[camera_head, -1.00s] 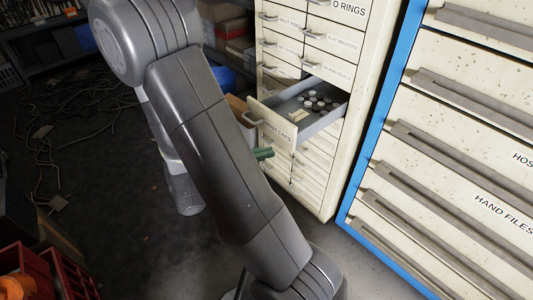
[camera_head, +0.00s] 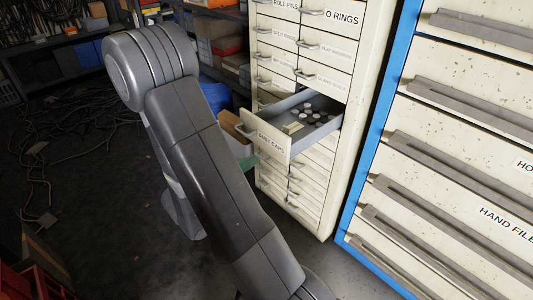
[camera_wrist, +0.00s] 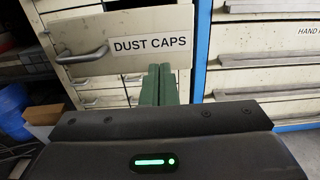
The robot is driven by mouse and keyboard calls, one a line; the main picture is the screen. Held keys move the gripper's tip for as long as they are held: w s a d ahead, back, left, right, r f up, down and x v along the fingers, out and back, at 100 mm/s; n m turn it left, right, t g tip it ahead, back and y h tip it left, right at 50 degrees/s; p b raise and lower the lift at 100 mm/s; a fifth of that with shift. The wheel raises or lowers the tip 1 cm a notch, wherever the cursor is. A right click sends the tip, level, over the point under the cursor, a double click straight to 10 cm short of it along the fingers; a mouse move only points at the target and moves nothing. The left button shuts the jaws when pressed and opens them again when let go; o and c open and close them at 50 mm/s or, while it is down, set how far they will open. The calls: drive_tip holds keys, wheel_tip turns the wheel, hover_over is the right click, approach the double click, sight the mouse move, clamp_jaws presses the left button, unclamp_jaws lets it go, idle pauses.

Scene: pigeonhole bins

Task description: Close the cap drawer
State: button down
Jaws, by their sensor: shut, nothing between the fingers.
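The dust caps drawer (camera_head: 270,138) stands pulled out of the cream cabinet, with several dark and pale caps (camera_head: 315,114) inside. Its front, labelled DUST CAPS, also shows in the wrist view (camera_wrist: 121,61), with a grey bow handle (camera_wrist: 82,55) at its left. My gripper (camera_head: 250,162) is partly hidden behind my arm, just below and in front of the drawer front. In the wrist view its green fingers (camera_wrist: 159,72) are together and empty. Their tips overlap the lower right edge of the drawer front; I cannot tell whether they touch it.
The cream cabinet (camera_head: 362,60) has several other small drawers, all shut. A blue-framed cabinet (camera_head: 455,125) with wide drawers stands close at the right. Cables (camera_head: 95,125) lie on the floor at left.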

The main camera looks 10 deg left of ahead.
sight(275, 147)
drive_tip(key=shift+b+x, duration=0.45)
drive_tip(key=shift+x, duration=2.9)
drive_tip(key=shift+w, duration=0.1)
